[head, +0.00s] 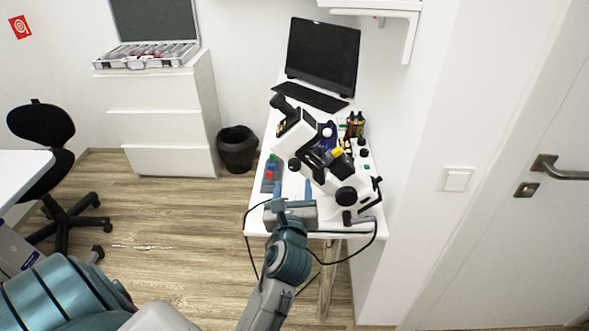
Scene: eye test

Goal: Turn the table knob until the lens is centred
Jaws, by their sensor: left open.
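A white and black eye-test instrument (325,178) stands tilted-looking on the narrow white table (375,226). A large round black knob (346,196) is on its near right side, and a smaller black knob (294,165) is on its left. I cannot tell which is the table knob. The lens is too small or hidden to make out. My left gripper (292,190) is open at the table's front edge, over a grey box, left of and apart from the large knob. Nothing shows between its fingers. My right gripper is out of view.
A monitor (322,57) and keyboard (310,97) stand at the table's back. A grey box (309,216) is at the front edge, where a black cable (356,254) hangs. A bin (238,149) stands left of the table.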

